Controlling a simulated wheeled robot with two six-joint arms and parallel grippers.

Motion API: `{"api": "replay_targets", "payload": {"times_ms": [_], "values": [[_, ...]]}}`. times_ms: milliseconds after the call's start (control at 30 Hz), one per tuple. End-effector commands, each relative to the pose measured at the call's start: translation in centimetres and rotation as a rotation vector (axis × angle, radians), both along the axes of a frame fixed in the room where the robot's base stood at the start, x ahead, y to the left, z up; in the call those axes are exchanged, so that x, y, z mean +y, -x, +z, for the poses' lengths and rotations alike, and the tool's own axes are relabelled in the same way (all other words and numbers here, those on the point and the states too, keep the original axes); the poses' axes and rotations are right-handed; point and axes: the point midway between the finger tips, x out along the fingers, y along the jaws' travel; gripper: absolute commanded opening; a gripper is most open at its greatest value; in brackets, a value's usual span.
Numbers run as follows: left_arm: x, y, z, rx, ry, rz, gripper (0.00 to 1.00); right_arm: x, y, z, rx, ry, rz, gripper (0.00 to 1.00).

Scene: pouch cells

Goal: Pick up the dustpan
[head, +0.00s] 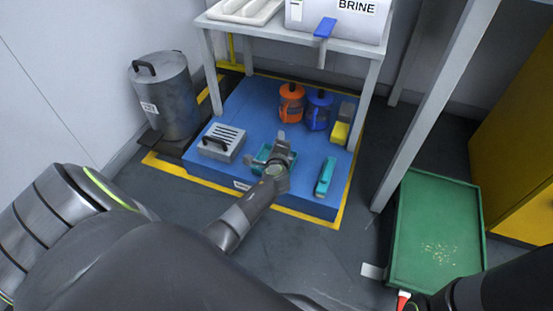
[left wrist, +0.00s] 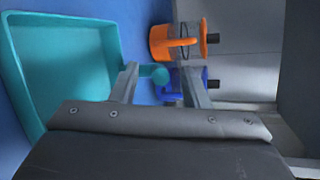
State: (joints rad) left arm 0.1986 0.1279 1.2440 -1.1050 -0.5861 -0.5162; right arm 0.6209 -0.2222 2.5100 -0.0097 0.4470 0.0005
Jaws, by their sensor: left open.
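The teal dustpan (head: 262,153) lies on the blue platform, partly hidden under my left gripper (head: 278,152) in the head view. In the left wrist view the dustpan's pan (left wrist: 62,60) fills the left side. Its short rounded handle (left wrist: 154,74) shows between the fingers of my left gripper (left wrist: 160,82). The fingers are open, with the handle near their tips; I cannot tell whether they touch it. My right arm (head: 500,292) comes in at the bottom right of the head view, and its jaw state is unclear.
On the blue platform (head: 245,115) stand an orange jug (head: 291,104), a blue jug (head: 319,110), a yellow block (head: 340,132), a grey slotted box (head: 223,143) and a teal item (head: 325,176). White table legs (head: 364,105) rise around it. A green tray (head: 437,215) is at right.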

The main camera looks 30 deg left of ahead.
Motion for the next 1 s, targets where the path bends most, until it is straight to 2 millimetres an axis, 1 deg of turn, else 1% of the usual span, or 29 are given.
{"api": "replay_targets", "payload": {"times_ms": [133, 167, 467, 1000], "values": [[0.01, 0.00, 0.01, 0.000, 0.000, 0.000, 0.42, 0.00, 0.00, 0.02, 0.000, 0.000, 0.000, 0.36], [0.00, 0.01, 0.01, 0.000, 0.000, 0.000, 0.40, 0.00, -0.01, 0.01, 0.000, 0.000, 0.000, 0.36], [-0.01, 0.03, 0.00, 0.000, 0.000, 0.000, 0.01, -0.01, 0.00, 0.00, 0.000, 0.000, 0.000, 0.36], [-0.03, 0.02, 0.17, 0.000, 0.000, 0.000, 0.00, -0.02, 0.03, 0.06, -0.002, 0.000, -0.002, 0.36]]}}
